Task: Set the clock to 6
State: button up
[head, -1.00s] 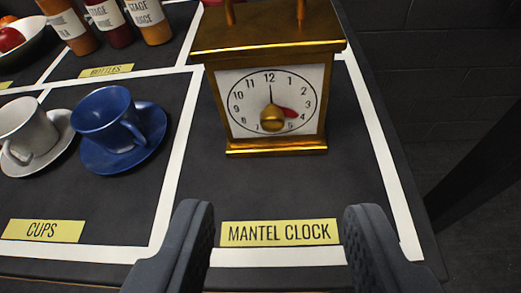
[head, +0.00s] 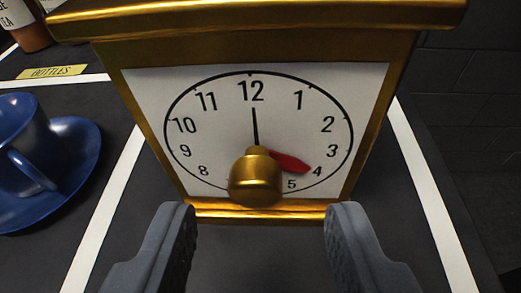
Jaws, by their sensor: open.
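The gold mantel clock (head: 267,214) stands upright in front of me with a white face (head: 210,110). Its thin black hand (head: 255,127) points at 12. Its short red hand (head: 290,163) points at about 4. A gold knob (head: 256,178) sticks out toward me from the face and hides the 6 and 7. My gripper (head: 260,225) is open and empty, its fingers apart on either side, just short of and below the knob. It touches neither knob nor clock as far as I see.
A blue cup (head: 25,150) on a blue saucer (head: 70,180) stands to the left, beyond a white line. A bottle (head: 25,25) and a yellow bottles label (head: 52,72) are at the back left. The table's right edge lies past the right white line (head: 430,190).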

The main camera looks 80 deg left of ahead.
jog(key=shift+x, duration=1.15)
jog(key=shift+r, duration=0.1)
jog(key=shift+a, duration=0.1)
grip_shut()
jog(key=shift+w+m+g+p, duration=0.15)
jog(key=shift+m+g+p, duration=0.2)
jog(key=shift+m+g, duration=0.25)
jog(key=m+p, duration=0.1)
jog(key=m+g+y+p, duration=0.1)
jog(key=m, duration=0.1)
jog(key=shift+w+g+y, duration=0.15)
jog(key=shift+g+y, duration=0.15)
jog(key=m+p, duration=0.1)
jog(key=m, duration=0.1)
jog(key=m+g+y+p, duration=0.1)
jog(key=m+p, duration=0.1)
jog(key=shift+w+d+f+y, duration=0.1)
jog(key=shift+d+f+y, duration=0.1)
jog(key=shift+f+y, duration=0.15)
